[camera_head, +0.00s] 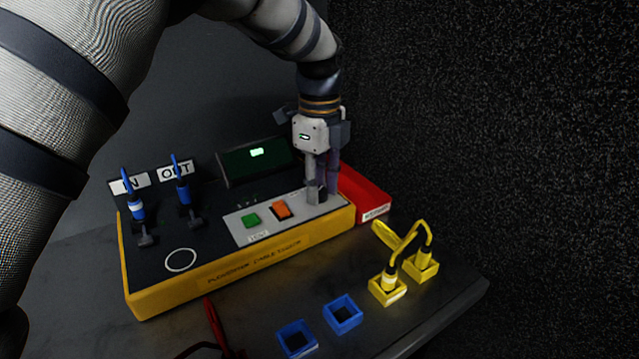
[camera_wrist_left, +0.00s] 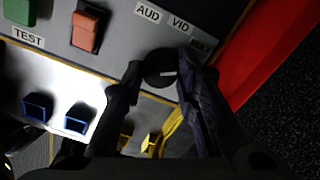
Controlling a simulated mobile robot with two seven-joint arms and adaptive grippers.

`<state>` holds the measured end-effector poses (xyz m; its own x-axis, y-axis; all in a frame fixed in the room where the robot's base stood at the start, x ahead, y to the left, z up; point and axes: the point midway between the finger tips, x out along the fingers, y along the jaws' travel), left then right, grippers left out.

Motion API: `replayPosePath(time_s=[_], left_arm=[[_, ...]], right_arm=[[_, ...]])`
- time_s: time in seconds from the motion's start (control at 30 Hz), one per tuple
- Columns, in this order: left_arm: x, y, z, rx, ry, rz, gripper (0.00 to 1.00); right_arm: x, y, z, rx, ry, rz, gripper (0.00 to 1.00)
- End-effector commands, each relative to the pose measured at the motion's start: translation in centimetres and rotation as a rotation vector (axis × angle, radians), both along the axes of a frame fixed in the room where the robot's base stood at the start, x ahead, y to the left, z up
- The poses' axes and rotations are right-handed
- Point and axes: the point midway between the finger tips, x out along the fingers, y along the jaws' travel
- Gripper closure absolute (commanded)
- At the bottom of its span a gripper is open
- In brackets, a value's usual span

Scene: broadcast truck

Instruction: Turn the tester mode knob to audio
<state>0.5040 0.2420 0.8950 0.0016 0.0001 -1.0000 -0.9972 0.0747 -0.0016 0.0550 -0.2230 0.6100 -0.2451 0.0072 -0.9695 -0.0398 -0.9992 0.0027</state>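The tester (camera_head: 240,268) is a yellow box with a dark top and a light grey control panel. Its mode knob (camera_wrist_left: 161,69) is a round black knob with a short white mark, in the left wrist view. The labels AUD (camera_wrist_left: 148,11) and VID (camera_wrist_left: 181,23) stand beyond it; a third label is partly hidden by a finger. My left gripper (camera_head: 322,194) points down over the panel's right end. Its fingers, also in the left wrist view (camera_wrist_left: 162,75), sit on both sides of the knob and appear closed on it. In the head view they hide the knob. My right gripper is out of view.
A green button (camera_head: 251,220) and an orange switch (camera_head: 281,209) sit left of the knob. Blue cables (camera_head: 183,190) stand in the tester's left side. A red tray (camera_head: 366,195) lies right of it. Blue sockets (camera_head: 343,314) and a yellow cable's plugs (camera_head: 390,284) are in front.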

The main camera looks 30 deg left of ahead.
Motion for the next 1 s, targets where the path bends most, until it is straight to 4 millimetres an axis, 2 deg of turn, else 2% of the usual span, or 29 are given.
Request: replayPosePath(time_s=[0.23,0.43,1.0], left_arm=[[0.0,0.0,0.0,0.0,0.0,0.02,1.0],[0.0,0.0,0.1,0.0,0.0,0.111,1.0],[0.1,0.0,0.1,-0.001,0.001,0.629,1.0]], right_arm=[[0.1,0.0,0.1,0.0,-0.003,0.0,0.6],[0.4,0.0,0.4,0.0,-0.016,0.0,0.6],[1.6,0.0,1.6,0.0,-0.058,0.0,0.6]])
